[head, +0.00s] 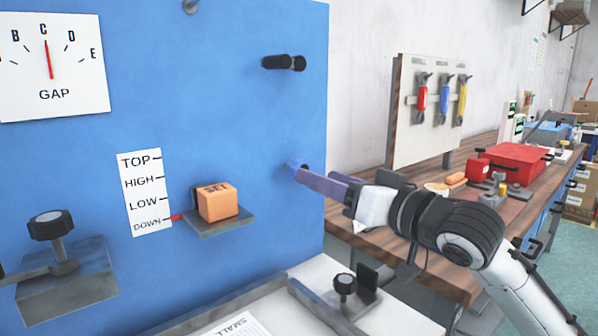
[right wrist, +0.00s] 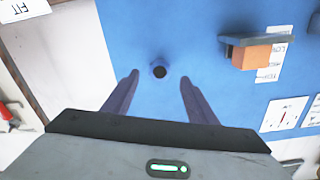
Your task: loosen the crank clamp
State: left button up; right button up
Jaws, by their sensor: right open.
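No part is labelled as the crank clamp, and I cannot tell which fitting it is. In the head view a black handle-like peg (head: 284,62) sticks out of the blue panel (head: 230,110) at the upper right. My right gripper (head: 300,170) is below it, its fingers pointing at the panel. In the right wrist view that gripper (right wrist: 157,85) is open and empty. A small dark round peg (right wrist: 160,72) shows on the panel between and beyond the fingertips, apart from both. In the head view the fingers may hide this peg. My left gripper is not in view.
A black knob (head: 50,225) stands on a metal block at the left. An orange block (head: 217,202) sits on a small shelf by the DOWN mark. Another black knob (head: 345,284) is on the white bench below. A wooden bench with a red case (head: 515,161) is behind my right arm.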

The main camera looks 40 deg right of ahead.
jog(key=w, duration=0.5)
jog(key=w+p, duration=0.1)
jog(key=w, duration=0.1)
jog(key=shift+w+a, duration=0.3)
jog(key=c, duration=1.1)
